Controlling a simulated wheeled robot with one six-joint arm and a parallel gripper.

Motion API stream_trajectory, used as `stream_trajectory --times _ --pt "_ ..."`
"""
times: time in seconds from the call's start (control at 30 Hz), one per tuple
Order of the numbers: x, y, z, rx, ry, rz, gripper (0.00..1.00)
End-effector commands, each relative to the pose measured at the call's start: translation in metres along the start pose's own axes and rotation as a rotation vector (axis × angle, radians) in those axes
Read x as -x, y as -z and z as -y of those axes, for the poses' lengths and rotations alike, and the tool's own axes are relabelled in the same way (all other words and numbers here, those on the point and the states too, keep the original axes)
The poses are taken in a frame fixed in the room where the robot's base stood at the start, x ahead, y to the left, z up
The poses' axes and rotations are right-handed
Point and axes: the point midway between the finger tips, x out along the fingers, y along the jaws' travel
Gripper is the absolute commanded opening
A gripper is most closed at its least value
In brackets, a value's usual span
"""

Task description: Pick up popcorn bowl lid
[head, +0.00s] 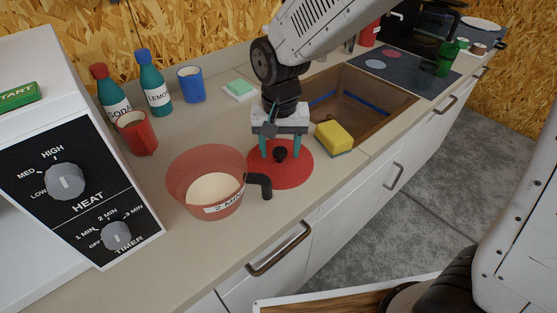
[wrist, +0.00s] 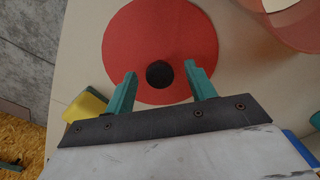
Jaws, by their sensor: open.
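The popcorn bowl lid (head: 292,174) is a flat red disc with a black knob in its middle. It lies on the counter just right of the popcorn bowl (head: 207,183), a see-through red bowl with pale contents, a label and a black handle. My gripper (head: 279,152) is over the lid and open, its teal fingers pointing down. In the wrist view the lid (wrist: 128,50) shows the knob between and slightly ahead of the two fingertips (wrist: 163,82). The fingers look apart from the knob on both sides. The bowl's rim (wrist: 292,22) shows at the upper right there.
A yellow sponge (head: 334,137) sits right of the lid beside the sink (head: 362,110). A red mug (head: 137,134), two bottles (head: 154,84) and a blue cup (head: 190,84) stand behind the bowl. The microwave-like panel (head: 75,180) is at left. The counter's front edge is close.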

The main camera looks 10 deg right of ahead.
Motion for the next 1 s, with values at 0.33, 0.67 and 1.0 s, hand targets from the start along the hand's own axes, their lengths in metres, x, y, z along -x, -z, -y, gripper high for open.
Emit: stream_trajectory --times 0.33,0.67,1.0 --pt "-0.0144 0.0004 0.0000 0.000 0.001 -0.001 0.55" --pt "-0.0141 0.0002 0.0004 0.001 0.001 -0.001 0.07" --pt "-0.0052 0.0007 0.0006 0.001 0.002 -0.004 0.07"
